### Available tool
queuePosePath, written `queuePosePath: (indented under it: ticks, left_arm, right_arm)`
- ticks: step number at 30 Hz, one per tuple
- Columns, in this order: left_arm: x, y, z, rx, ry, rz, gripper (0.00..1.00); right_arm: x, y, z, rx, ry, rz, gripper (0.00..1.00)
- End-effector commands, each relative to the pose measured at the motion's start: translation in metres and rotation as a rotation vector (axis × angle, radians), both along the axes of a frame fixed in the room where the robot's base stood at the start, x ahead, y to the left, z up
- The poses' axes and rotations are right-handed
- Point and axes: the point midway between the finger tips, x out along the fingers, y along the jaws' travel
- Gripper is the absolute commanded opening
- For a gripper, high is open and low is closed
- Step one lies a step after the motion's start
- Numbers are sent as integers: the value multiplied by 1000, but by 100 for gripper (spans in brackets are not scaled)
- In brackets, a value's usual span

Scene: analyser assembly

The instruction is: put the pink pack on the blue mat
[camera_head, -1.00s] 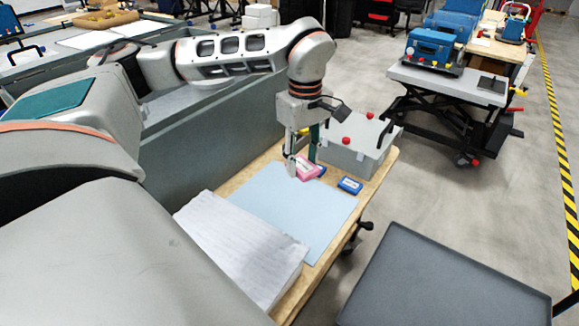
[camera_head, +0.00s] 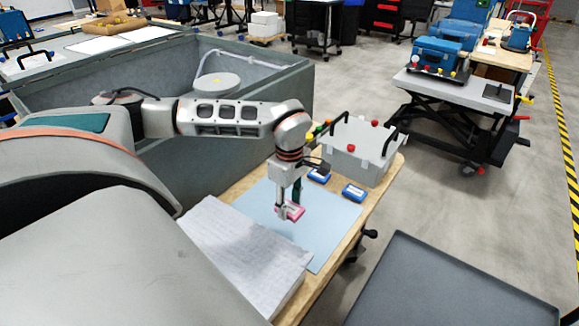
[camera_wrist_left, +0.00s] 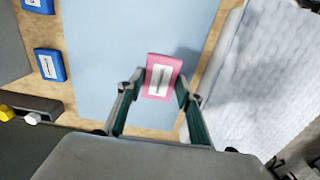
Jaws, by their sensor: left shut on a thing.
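The pink pack (camera_head: 293,210), with a white label, is held between the fingers of my left gripper (camera_head: 287,212). In the left wrist view the pink pack (camera_wrist_left: 161,77) sits between the two fingertips of the left gripper (camera_wrist_left: 160,90). The blue mat (camera_head: 335,222) lies flat on the wooden table, and the pack is over its area. It also shows in the left wrist view (camera_wrist_left: 110,70). I cannot tell whether the pack touches the mat or is just above it. My right gripper is not in view.
Two blue packs, one (camera_head: 354,192) near the table's right edge and one (camera_head: 319,176) by the grey case (camera_head: 352,150), lie beyond the mat. A white stack (camera_head: 240,250) lies at the mat's near left. A dark tray (camera_head: 450,285) stands at lower right.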

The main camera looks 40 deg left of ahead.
Motion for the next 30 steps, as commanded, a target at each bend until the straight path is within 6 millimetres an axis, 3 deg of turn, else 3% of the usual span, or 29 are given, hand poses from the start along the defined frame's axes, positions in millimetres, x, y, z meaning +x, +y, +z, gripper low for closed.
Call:
queuePosePath:
  ticks: [18,29,30]
  left_arm:
    - [0,0,-65,0,1,0,14]
    - [0,0,-68,0,0,0,14]
    - [0,0,-69,0,0,0,38]
  right_arm:
    - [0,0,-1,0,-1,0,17]
    - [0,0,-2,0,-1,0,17]
    - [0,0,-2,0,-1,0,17]
